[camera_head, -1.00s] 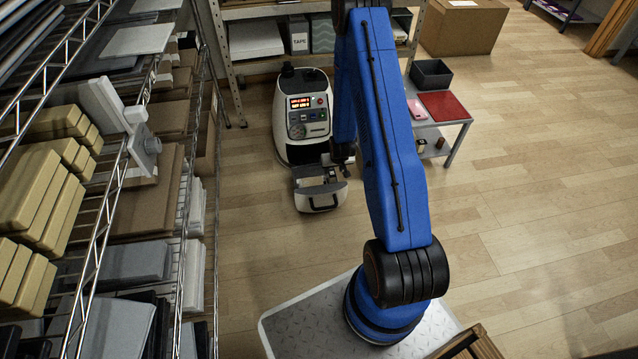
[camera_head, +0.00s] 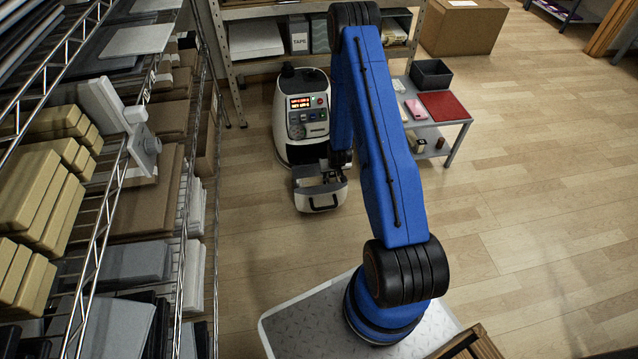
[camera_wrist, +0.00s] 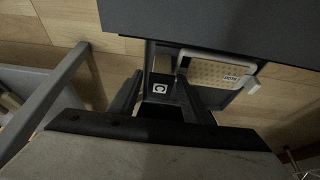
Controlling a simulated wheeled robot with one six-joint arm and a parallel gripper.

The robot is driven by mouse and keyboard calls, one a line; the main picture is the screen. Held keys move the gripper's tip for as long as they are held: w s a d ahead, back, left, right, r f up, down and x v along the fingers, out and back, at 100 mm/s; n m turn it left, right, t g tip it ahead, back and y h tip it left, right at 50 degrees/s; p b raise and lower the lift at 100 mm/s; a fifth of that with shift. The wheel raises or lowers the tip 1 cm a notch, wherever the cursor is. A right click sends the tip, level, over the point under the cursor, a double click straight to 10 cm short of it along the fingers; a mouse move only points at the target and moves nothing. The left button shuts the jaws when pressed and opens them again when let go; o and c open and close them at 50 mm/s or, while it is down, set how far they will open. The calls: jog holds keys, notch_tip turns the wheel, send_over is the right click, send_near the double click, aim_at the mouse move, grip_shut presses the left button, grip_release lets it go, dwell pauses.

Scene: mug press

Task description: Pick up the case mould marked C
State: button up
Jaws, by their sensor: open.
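In the wrist view my gripper (camera_wrist: 160,78) is open, with its two dark fingers reaching away from the camera. Between them in the picture is a small dark block with a white label, which reads as the case mould marked C (camera_wrist: 160,89). I cannot tell whether the fingers touch it or how deep they are around it. Just right of the right finger is a pale dotted piece labelled DOTS (camera_wrist: 216,70). In the head view my arm hides the gripper, and I cannot make out the mould marked C there.
A grey side table (camera_head: 456,140) holds a dark bin (camera_head: 430,74), a red mat (camera_head: 444,105) and a pink phone-like piece (camera_head: 416,109). The white press (camera_head: 303,125) stands left of it. A dark panel (camera_wrist: 220,18) overhangs the wrist view. Open floor lies to the right.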

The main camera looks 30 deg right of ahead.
jog(key=shift+c, duration=0.6)
grip_shut()
